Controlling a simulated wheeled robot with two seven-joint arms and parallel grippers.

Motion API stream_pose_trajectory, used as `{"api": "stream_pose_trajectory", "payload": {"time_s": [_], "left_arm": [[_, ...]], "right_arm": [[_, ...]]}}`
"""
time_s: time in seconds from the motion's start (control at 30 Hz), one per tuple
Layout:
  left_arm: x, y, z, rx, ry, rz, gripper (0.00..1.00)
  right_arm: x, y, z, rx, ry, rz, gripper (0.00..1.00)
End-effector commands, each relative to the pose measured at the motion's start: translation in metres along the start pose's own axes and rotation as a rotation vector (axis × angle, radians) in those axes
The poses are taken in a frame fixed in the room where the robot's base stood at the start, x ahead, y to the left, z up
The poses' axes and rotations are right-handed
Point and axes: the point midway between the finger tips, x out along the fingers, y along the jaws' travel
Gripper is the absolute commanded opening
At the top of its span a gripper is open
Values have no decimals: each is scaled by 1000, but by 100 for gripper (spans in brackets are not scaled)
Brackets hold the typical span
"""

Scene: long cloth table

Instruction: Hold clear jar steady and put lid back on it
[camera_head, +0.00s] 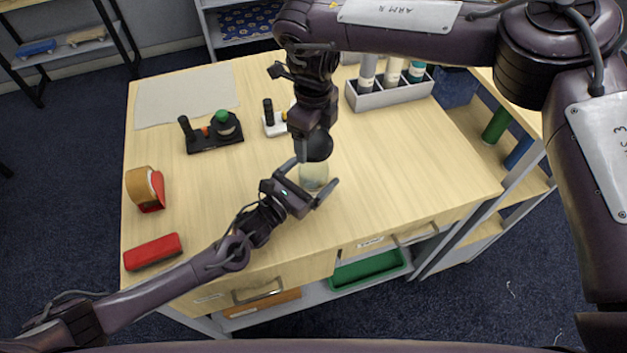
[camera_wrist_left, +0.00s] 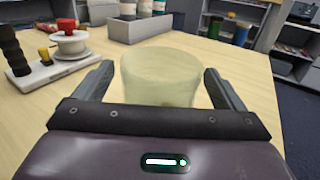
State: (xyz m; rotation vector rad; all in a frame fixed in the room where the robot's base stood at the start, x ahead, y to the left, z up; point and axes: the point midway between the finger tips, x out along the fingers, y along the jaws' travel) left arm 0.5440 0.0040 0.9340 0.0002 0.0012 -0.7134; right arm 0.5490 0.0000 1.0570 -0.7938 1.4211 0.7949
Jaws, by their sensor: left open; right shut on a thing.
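The clear jar (camera_head: 313,177) stands upright on the wooden table, pale and see-through; in the left wrist view the jar (camera_wrist_left: 160,78) shows an uncovered top. My left gripper (camera_head: 313,174) is open, with one finger on each side of the jar. Small gaps show between the fingers and the jar in the wrist view. My right gripper (camera_head: 312,132) points down from above and is shut on a dark round lid (camera_head: 320,147). In the head view the lid overlaps the jar's top; the wrist view does not show it.
A black stand with a green-topped item (camera_head: 225,123) and a white stand (camera_head: 273,125) are behind left. A grey bin of bottles (camera_head: 390,94) stands at the back. A tape dispenser (camera_head: 146,188) and red box (camera_head: 152,252) lie left. The table right of the jar is clear.

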Motion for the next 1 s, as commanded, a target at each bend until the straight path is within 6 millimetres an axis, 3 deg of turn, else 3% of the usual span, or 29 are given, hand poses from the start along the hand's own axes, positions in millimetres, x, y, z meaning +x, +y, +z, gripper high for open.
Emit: {"api": "stream_pose_trajectory", "payload": {"time_s": [0.23,0.73,0.87,1.0], "left_arm": [[0,0,0,0,0,0,91],[0,0,0,0,0,0,26],[0,0,0,0,0,0,24],[0,0,0,0,0,0,24]], "right_arm": [[0,0,0,0,0,0,54],[0,0,0,0,0,0,54],[3,0,0,0,1,1,54],[20,0,0,0,2,2,54]]}}
